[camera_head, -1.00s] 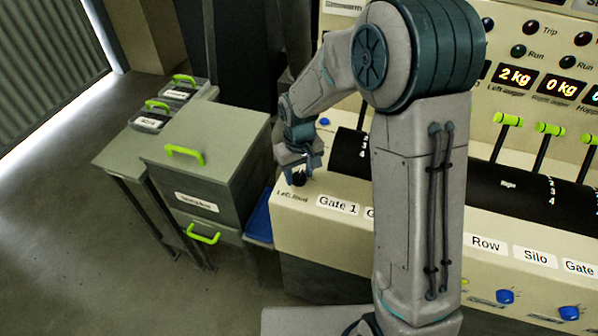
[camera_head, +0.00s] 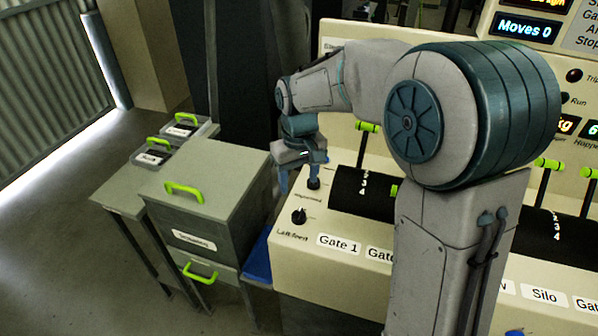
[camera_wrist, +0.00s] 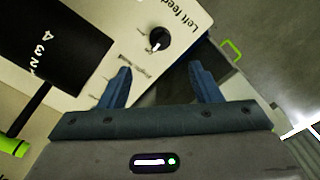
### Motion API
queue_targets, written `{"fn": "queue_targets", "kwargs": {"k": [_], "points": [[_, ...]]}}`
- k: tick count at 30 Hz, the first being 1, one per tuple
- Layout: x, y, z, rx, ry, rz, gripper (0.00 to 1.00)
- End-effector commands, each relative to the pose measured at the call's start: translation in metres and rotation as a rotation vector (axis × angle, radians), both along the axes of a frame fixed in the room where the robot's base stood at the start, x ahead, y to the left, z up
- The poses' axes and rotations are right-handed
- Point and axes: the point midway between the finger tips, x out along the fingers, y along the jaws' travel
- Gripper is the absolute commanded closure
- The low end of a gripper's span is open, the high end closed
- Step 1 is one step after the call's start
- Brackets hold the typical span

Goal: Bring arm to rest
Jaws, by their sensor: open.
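My gripper (camera_head: 299,182) is above the left end of the cream control console (camera_head: 330,262), near the cabinet. In the wrist view its two blue fingers (camera_wrist: 163,90) stand apart with nothing between them. A black knob (camera_head: 299,216) labelled "Left feed" sits on the console just below the gripper; it also shows in the wrist view (camera_wrist: 158,39), ahead of the fingertips and apart from them. A second small dark knob (camera_head: 313,183) stands right beside the gripper in the head view. My arm is bent, its elbow raised at the right.
A grey cabinet (camera_head: 212,172) with green handles stands left of the console. A black drum (camera_head: 362,195) and green-handled levers (camera_head: 367,127) are right of the gripper. The floor at left is clear.

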Motion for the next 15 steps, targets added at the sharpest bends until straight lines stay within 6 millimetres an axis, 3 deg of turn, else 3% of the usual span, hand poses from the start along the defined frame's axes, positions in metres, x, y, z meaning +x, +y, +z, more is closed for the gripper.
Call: {"fn": "queue_targets", "kwargs": {"k": [6, 15], "points": [[0.0, 0.0, 0.02, 0.0, 0.0, 0.0, 0.43], [0.0, 0.0, 0.021, 0.0, 0.0, 0.001, 0.43]]}}
